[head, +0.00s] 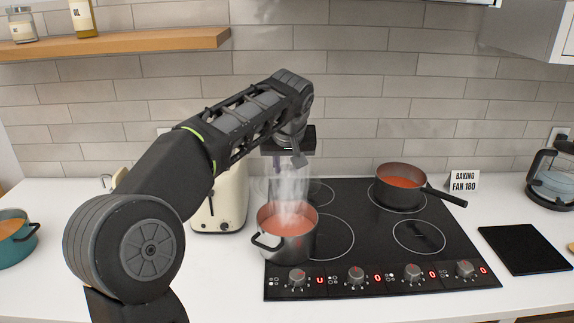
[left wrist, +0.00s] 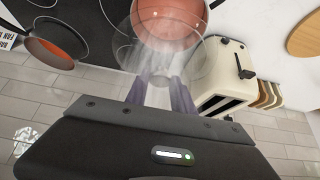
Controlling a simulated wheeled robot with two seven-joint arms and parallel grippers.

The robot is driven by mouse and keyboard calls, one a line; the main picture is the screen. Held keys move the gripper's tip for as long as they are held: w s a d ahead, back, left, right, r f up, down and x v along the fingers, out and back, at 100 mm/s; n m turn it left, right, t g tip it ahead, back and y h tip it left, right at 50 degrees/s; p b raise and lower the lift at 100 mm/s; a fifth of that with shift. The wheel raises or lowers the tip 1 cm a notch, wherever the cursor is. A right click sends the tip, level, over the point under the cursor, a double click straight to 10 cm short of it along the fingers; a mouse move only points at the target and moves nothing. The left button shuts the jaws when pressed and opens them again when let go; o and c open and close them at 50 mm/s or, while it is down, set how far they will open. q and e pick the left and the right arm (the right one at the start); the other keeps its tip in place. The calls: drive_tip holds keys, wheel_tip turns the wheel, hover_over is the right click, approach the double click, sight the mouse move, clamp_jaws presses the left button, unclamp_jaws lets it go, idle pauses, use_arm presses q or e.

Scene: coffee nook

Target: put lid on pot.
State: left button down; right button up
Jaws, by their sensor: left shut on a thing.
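A steel pot (head: 297,247) of red soup stands on the front left burner, open at the top and steaming. It also shows at the top of the left wrist view (left wrist: 170,22). My left gripper (head: 287,164) is above the pot, pointing down. In the left wrist view its two fingers (left wrist: 163,90) are shut on what looks like the knob of a clear glass lid (left wrist: 148,62). The lid shows as a faint outline between the gripper and the pot, apart from the rim as far as I can tell; steam blurs its edges and tilt. My right gripper is out of view.
A cream toaster (head: 221,205) stands close left of the pot. A saucepan (head: 397,200) of red soup is on the back right burner of the black hob (head: 362,262). A teal pot (head: 15,250) is at far left. A black mat (head: 523,248) and a kettle (head: 549,180) are at right.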

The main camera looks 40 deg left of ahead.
sight(288, 197)
use_arm(q)
drive_tip(key=shift+d+f+n+p, duration=0.1)
drive_tip(key=shift+f+n+p, duration=0.15)
drive_tip(key=shift+n+p, duration=0.45)
drive_tip(key=shift+w+f+n+g+y+p, duration=0.1)
drive_tip(key=shift+f+n+g+y+p, duration=0.4)
drive_tip(key=shift+p, duration=0.35)
drive_tip(key=shift+f, duration=0.4)
drive_tip(key=shift+f, duration=0.15)
drive_tip(key=shift+f+b, duration=2.45)
drive_tip(key=shift+f, duration=0.65)
drive_tip(key=shift+f+b, duration=0.15)
drive_tip(key=shift+b, duration=0.6)
